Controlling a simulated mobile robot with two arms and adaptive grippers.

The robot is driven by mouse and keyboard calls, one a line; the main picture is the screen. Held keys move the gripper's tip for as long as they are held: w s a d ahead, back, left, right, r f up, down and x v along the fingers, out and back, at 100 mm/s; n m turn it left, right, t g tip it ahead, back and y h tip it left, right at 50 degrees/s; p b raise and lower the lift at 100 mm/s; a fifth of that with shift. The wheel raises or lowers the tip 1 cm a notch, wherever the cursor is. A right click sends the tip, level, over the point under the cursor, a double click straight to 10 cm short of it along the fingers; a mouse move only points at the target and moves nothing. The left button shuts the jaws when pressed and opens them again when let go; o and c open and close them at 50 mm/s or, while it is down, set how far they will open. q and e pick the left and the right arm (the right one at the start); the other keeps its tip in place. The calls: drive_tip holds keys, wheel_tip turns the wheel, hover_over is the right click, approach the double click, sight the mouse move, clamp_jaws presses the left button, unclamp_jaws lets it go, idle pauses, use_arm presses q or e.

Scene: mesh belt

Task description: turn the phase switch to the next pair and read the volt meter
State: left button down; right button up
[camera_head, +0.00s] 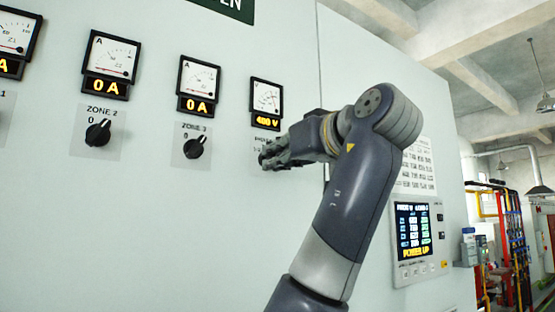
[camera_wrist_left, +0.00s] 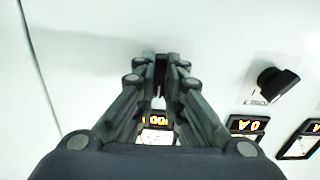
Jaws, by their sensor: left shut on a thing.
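The volt meter (camera_head: 266,97) is at the right end of the meter row on the pale panel. Its orange display appears to read 400 V, and its dial needle is too small to read. It shows partly behind my fingers in the left wrist view (camera_wrist_left: 156,121). My left gripper (camera_head: 268,160) is at the panel just below this meter, shut on the phase switch. The switch's dark knob (camera_wrist_left: 159,66) shows only as a sliver between the fingertips in the left wrist view. Its pointer and most of its label are hidden. My right gripper is not in view.
To the left are the ZONE 3 knob (camera_head: 195,147) and ZONE 2 knob (camera_head: 98,132), under ammeters (camera_head: 198,83) and (camera_head: 111,64) reading 0 A. A screen unit (camera_head: 412,240) showing POWER UP is right of my arm. The panel below the knobs is bare.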

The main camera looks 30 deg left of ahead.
use_arm(q)
drive_tip(key=shift+r, duration=0.1)
idle(0.4)
drive_tip(key=c, duration=1.9)
unclamp_jaws()
drive_tip(key=shift+o, duration=1.1)
drive_tip(key=shift+d, duration=0.1)
drive_tip(key=v, duration=1.2)
